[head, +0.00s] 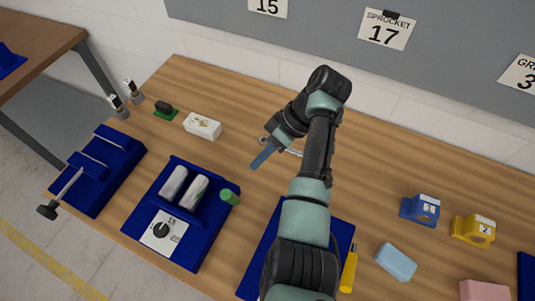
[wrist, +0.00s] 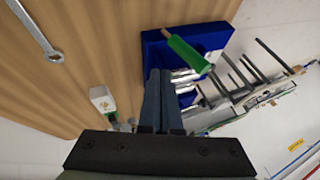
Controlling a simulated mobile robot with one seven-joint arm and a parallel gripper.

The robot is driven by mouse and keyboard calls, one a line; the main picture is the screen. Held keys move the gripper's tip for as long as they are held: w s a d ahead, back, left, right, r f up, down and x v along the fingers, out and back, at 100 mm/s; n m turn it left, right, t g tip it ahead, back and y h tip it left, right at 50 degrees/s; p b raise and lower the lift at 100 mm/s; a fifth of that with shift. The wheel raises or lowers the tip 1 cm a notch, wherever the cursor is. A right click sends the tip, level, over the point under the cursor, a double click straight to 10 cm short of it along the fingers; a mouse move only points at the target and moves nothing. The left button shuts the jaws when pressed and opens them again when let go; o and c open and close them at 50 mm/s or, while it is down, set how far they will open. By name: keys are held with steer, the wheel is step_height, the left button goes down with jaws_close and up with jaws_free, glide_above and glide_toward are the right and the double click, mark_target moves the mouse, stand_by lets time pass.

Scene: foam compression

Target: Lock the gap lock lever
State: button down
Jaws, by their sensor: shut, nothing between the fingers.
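A short green cylindrical handle (head: 229,197) sticks out at the right side of a blue fixture (head: 146,215); I take it to be the gap lock lever, though no label shows. The fixture carries two pale grey rollers (head: 193,192) and a white dial plate (head: 163,233) with a black knob. My gripper (head: 257,163) is shut and empty, above the table, up and to the right of the handle and apart from it. In the wrist view, the green handle (wrist: 188,53) shows just right of the shut fingertips (wrist: 159,75), with the blue fixture (wrist: 155,50) behind.
Left of the fixture is another blue device (head: 105,170) with a black-knobbed rod. A white box (head: 202,125) stands behind. A silver wrench (wrist: 40,35) lies near my gripper. Blue and yellow blocks (head: 420,210), a light-blue sponge (head: 396,262) and a yellow tool (head: 349,270) lie right.

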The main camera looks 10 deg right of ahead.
mark_target(231, 200)
steer(key=s+a+f+p, duration=0.2)
steer(key=a+f+p, duration=0.1)
steer(key=a+f, duration=0.1)
steer(key=shift+s+a+p, duration=0.35)
steer(key=shift+a+p, duration=0.05)
steer(key=shift+a, duration=0.1)
steer(key=shift+f, duration=0.1)
